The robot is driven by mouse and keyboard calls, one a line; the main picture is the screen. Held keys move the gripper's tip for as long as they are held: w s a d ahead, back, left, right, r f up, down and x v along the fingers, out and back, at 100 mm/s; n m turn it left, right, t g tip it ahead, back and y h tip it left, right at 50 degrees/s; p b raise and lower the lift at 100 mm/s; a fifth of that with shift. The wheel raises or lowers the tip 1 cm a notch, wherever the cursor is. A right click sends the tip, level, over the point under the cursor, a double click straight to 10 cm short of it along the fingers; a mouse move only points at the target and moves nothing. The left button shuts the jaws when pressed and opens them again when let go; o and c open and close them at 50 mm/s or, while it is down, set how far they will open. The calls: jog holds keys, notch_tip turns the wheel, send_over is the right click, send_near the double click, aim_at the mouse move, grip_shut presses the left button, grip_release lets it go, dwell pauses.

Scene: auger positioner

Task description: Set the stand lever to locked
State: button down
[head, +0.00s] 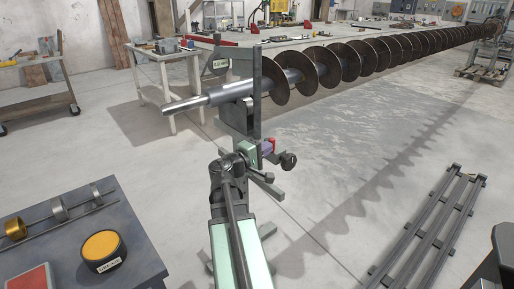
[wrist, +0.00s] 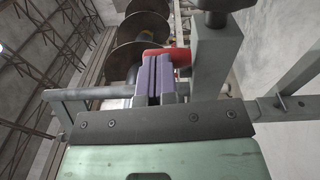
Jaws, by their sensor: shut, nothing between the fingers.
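The grey stand (head: 247,118) holds the shaft end of a long auger (head: 325,66) in the head view. A red part (head: 273,144), apparently the stand lever's grip, shows low on the stand. It also shows in the wrist view (wrist: 163,53), lying crosswise at the fingertips. My gripper (head: 265,149) has purple fingers, closed together with nothing held between them. In the wrist view the fingers (wrist: 156,72) point at the red part and overlap it; I cannot tell whether they touch. The lever's pivot and any lock marking are hidden or too small to read.
A dark knob (head: 289,160) sticks out right of the gripper. A table (head: 60,225) with a yellow-topped round part is at the lower left. A metal rack (head: 430,220) lies on the floor at the right. Open floor lies between the stand and rack.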

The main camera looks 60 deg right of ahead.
jog(key=shift+s+d, duration=0.55)
jog(key=shift+s, duration=0.25)
jog(key=shift+s+d, duration=0.55)
jog(key=shift+s, duration=0.2)
jog(key=v, duration=1)
jog(key=shift+a, duration=0.4)
notch_tip(320, 180, down, 5)
jog(key=s+a+m+y, duration=0.1)
jog(key=m+y, duration=0.1)
jog(key=y, duration=0.2)
jog(key=w+a+r+t+y+p, duration=0.25)
jog(key=w+a+y+p, duration=0.45)
jog(key=a+p, duration=0.5)
jog(key=w+a+r+n+t+y+p, duration=0.1)
jog(key=w+a+r+y+p, duration=0.1)
jog(key=a+r+p, duration=0.3)
jog(key=w+a+r+n+y+p, duration=0.2)
jog(key=a+r+p, duration=0.3)
jog(key=a, duration=0.9)
jog(key=w+a+r+n+t+y+p, duration=0.1)
jog(key=w+a+r+y+p, duration=0.1)
jog(key=a+r+p, duration=0.3)
jog(key=w+a+p, duration=0.1)
jog(key=a+p, duration=0.2)
jog(key=a, duration=0.2)
jog(key=shift+w+n+t+y, duration=0.2)
jog(key=shift+n+t+y, duration=0.1)
jog(key=shift+t+y, duration=0.1)
